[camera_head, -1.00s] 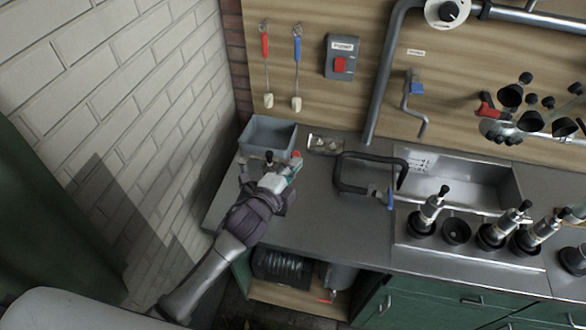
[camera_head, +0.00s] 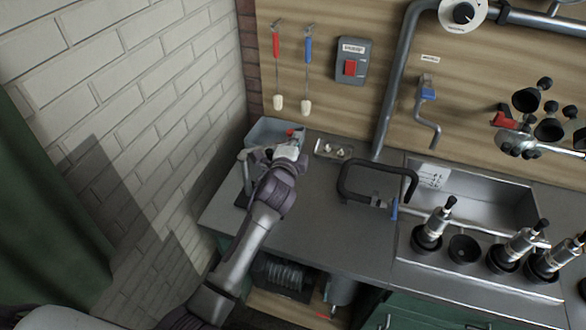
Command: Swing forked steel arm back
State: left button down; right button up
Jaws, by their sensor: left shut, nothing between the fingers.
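I cannot tell for sure that this is the task's steel arm. My left gripper (camera_head: 293,138) is shut and empty, left of the forked arm and apart from it, over the right side of the grey bin. A small red part shows at the gripper. My left arm hides part of a grey, handled fixture (camera_head: 244,166) at the counter's left. My right gripper is out of view.
The grey bin (camera_head: 262,131) stands at the back left by the brick wall. A small metal tray (camera_head: 333,148) lies right of it. Several black-and-steel tools stand before the sink (camera_head: 480,200). The counter (camera_head: 340,230) before the forked arm is clear.

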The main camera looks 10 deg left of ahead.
pick_arm(q)
jog(key=shift+w+a, duration=0.35)
jog(key=shift+w, duration=0.4)
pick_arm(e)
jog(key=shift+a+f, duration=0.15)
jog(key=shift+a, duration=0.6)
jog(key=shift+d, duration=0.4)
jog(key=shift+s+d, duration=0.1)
